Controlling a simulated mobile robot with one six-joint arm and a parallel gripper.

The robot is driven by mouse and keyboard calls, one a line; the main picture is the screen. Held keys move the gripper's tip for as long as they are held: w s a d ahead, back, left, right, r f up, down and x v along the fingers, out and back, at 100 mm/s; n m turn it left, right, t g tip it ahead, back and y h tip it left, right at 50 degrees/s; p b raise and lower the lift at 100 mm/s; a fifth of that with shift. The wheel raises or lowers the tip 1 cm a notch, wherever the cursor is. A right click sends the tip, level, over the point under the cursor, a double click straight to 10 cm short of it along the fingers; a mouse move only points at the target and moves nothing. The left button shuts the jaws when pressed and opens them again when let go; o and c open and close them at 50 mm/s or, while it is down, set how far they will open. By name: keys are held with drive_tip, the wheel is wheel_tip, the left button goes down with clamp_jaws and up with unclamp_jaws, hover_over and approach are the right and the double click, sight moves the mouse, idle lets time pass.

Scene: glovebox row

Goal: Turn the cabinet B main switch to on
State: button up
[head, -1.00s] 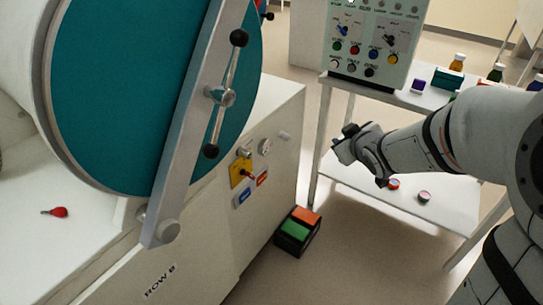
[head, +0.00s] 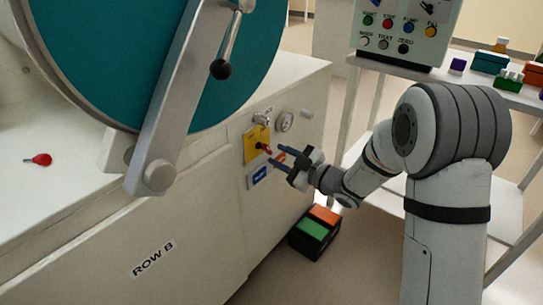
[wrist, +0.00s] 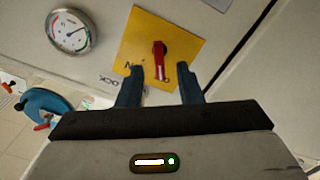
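The main switch is a red handle (head: 265,147) on a yellow plate (head: 251,150), on the front of the white cabinet marked ROW B (head: 210,225). In the wrist view the red handle (wrist: 158,60) stands out from the yellow plate (wrist: 190,42) and points down the picture. My gripper (head: 276,156) is in front of the plate with its two dark blue fingers apart. In the wrist view my gripper (wrist: 160,72) has one fingertip on each side of the handle's lower end, with gaps on both sides. Lettering on the plate is partly hidden by the fingers.
A gauge (head: 284,121) is right of the plate and a blue label (head: 258,176) below it. A black box with orange and green tops (head: 310,252) stands on the floor below. A teal round door (head: 110,60) with a lever (head: 230,40) is above left.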

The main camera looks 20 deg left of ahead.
sight(270, 151)
drive_tip(key=shift+b+x, duration=0.3)
drive_tip(key=shift+x, duration=1.55)
clamp_jaws()
